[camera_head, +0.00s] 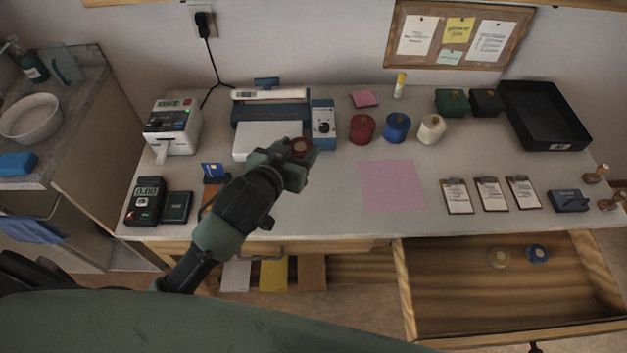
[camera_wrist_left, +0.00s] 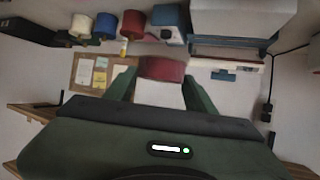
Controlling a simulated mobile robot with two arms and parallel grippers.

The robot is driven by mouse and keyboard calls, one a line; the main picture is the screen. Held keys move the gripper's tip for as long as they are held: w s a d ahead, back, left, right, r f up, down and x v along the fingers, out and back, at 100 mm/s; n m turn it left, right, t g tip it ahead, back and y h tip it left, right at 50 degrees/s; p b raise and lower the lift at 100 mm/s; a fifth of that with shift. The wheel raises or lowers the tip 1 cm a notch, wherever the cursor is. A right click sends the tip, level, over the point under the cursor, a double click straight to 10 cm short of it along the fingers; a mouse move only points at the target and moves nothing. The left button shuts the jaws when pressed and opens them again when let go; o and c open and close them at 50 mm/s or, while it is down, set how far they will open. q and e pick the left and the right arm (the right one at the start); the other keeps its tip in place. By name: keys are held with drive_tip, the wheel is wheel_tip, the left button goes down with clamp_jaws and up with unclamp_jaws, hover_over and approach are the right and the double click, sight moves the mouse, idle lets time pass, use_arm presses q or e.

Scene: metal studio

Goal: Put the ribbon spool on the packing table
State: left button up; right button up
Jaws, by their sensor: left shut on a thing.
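My left gripper (camera_head: 297,158) is over the left-middle part of the table (camera_head: 330,205), in front of the white and blue machine. In the left wrist view the ribbon spool (camera_wrist_left: 162,68) sits between the two green fingers (camera_wrist_left: 160,92). The spool appears held above the tabletop. The head view does not show the gap under it clearly. My right gripper is not in view.
Larger red (camera_head: 362,129), blue (camera_head: 397,127) and cream (camera_head: 431,128) spools stand at the back. A pink sheet (camera_head: 391,186) lies mid-table, with clipboards (camera_head: 490,194) to its right.

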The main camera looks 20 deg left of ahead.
use_arm(q)
hover_over(301, 199)
wheel_tip(301, 199, down, 14)
drive_tip(key=shift+r, duration=0.1)
wheel_tip(301, 199, down, 3)
drive_tip(key=shift+f+b, duration=0.2)
drive_tip(key=shift+b, duration=0.1)
drive_tip(key=shift+f, duration=0.15)
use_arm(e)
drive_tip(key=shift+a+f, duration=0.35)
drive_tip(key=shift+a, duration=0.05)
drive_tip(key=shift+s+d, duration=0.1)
use_arm(q)
drive_tip(key=shift+f, duration=0.2)
drive_tip(key=o, duration=1.3)
drive_tip(key=shift+o, duration=0.2)
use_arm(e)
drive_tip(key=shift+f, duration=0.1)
use_arm(q)
drive_tip(key=shift+r, duration=0.15)
